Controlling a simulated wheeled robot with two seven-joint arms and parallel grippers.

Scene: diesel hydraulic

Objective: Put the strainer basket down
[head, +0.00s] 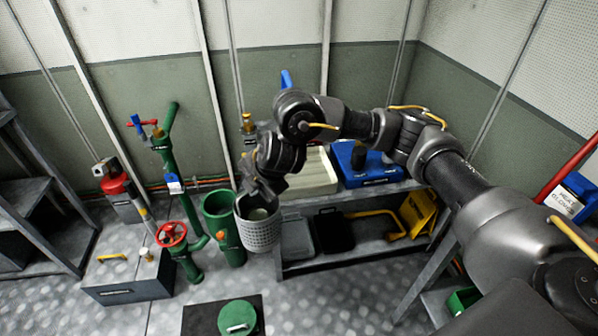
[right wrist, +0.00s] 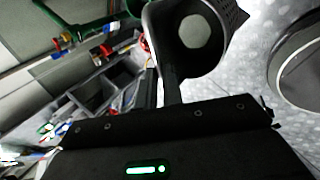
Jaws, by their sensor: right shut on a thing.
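The strainer basket (head: 259,236) is a grey perforated cup. It hangs upright or nearly so from my right gripper (head: 256,192), which is shut on its upper rim or handle; the exact grip is partly hidden. The basket is in front of the shelf unit, beside the open green cylinder (head: 219,203). In the right wrist view the basket (right wrist: 205,55) shows at the top, with my right gripper (right wrist: 168,84) reaching to its rim. A round pale patch shows inside it. My left gripper is in neither view.
A cream tray (head: 322,172) and a blue bin (head: 372,178) stand on the shelf unit. A green lid (head: 237,316) lies on a black mat (head: 192,318). A grey toolbox (head: 130,280) and red-wheeled green pipework (head: 188,262) are at left.

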